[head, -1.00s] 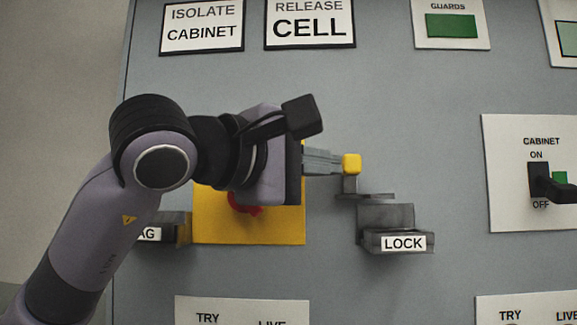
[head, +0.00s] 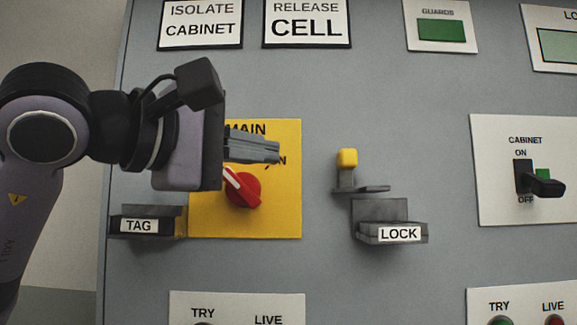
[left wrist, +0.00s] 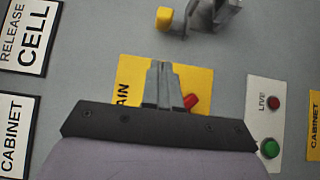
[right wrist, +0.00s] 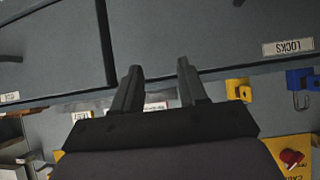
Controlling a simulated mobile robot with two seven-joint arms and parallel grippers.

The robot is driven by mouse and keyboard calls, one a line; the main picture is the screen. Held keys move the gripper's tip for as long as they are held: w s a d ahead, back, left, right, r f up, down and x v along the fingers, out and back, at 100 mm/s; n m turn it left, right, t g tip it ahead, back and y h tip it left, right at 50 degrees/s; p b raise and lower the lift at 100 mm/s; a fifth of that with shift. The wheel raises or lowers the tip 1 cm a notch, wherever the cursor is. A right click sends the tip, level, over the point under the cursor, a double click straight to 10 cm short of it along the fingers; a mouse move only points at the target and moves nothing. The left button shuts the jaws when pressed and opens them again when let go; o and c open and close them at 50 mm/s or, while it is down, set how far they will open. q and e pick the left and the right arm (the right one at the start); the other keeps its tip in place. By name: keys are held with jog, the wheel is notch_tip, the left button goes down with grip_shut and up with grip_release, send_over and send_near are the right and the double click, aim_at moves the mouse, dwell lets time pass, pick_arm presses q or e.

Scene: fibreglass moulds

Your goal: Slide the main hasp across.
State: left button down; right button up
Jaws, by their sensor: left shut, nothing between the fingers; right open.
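The main hasp, a grey metal piece with a yellow knob (head: 347,159), is on the grey panel right of the yellow MAIN plate (head: 285,205). Its yellow knob also shows in the left wrist view (left wrist: 170,19). The plate carries a red rotary switch (head: 243,188) with a white pointer. My left gripper (head: 278,152) is shut and empty in front of the plate, left of the knob and apart from it. It hides part of the MAIN lettering. My right gripper (right wrist: 158,85) is open and empty, seen only in its own wrist view.
A LOCK holder (head: 392,232) sits below the hasp and a TAG holder (head: 147,222) left of the plate. A CABINET switch (head: 535,180) sticks out at the right. In the right wrist view are a LOCKS label (right wrist: 288,47), a yellow item (right wrist: 238,89) and a blue item (right wrist: 303,79).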

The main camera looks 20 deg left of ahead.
pick_arm(q)
jog(key=v, duration=0.5)
jog(key=shift+s+b, duration=0.15)
jog(key=shift+b, duration=0.2)
